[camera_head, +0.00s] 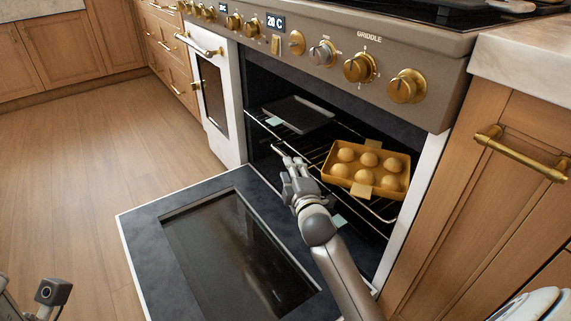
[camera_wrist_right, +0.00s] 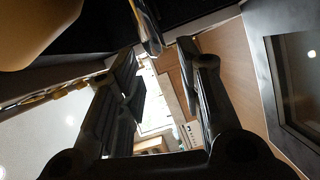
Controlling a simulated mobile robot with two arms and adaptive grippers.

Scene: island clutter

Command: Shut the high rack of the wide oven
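The wide oven (camera_head: 435,45) has its dark door (camera_head: 150,240) folded down. Inside, a wire rack (camera_head: 262,124) holds a dark flat pan (camera_head: 298,112) at left and a gold tray (camera_head: 338,185) of several round pale items at right. The rack's front bar lies near the oven mouth; how far out it sits is hard to tell. My right gripper (camera_head: 281,158) is above the lowered door at the rack's front. In the right wrist view its fingers (camera_wrist_right: 160,55) stand apart, with a shiny bar (camera_wrist_right: 148,28) beyond their tips; contact cannot be told. My left gripper's fingers are out of frame.
Part of my left arm shows at the bottom left. A narrower white oven door (camera_head: 222,105) is closed at left. Knobs (camera_head: 358,68) line the panel above the opening. A wooden cabinet with a brass handle (camera_head: 520,155) stands at right. The wooden floor (camera_head: 80,150) at left is clear.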

